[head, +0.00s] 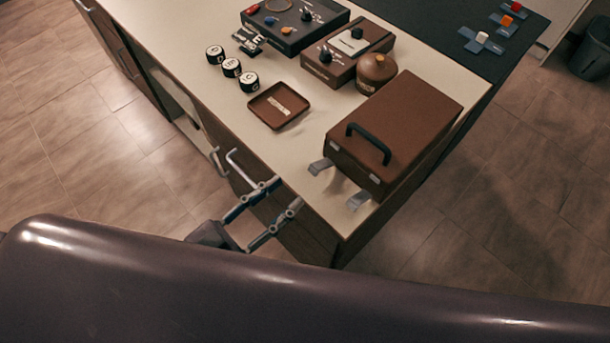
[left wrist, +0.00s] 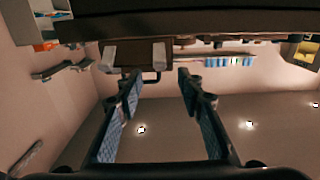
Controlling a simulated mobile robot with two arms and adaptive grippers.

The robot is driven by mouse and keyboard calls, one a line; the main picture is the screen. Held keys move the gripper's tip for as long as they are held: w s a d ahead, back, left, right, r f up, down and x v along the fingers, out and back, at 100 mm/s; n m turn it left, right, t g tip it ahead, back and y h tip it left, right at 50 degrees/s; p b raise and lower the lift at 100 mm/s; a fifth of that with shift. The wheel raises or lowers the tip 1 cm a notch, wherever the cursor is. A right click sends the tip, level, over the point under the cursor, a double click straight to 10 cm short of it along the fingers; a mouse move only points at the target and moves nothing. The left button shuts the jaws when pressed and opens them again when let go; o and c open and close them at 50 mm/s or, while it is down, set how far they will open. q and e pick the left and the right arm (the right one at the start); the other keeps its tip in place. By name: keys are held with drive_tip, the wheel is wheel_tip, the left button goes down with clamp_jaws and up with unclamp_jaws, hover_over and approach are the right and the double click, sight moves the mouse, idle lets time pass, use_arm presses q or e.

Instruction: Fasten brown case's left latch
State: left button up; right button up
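In the left wrist view, which is upside down, the two flaps (left wrist: 109,57) (left wrist: 159,55) and the handle (left wrist: 152,77) show beyond my fingers. My left gripper (head: 287,193) is open and empty, just off the counter edge, apart from the latches. It also shows in the left wrist view (left wrist: 158,80). My right gripper is not in view.
Drawer handles (head: 217,160) stick out along the counter's side.

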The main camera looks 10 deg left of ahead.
sight(312, 172)
use_arm(q)
drive_tip(key=x, duration=0.6)
drive_tip(key=shift+w+d, duration=0.25)
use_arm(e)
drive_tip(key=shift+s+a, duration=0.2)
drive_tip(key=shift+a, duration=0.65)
use_arm(q)
drive_tip(key=shift+c, duration=0.5)
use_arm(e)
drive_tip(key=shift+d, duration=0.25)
use_arm(q)
clamp_jaws()
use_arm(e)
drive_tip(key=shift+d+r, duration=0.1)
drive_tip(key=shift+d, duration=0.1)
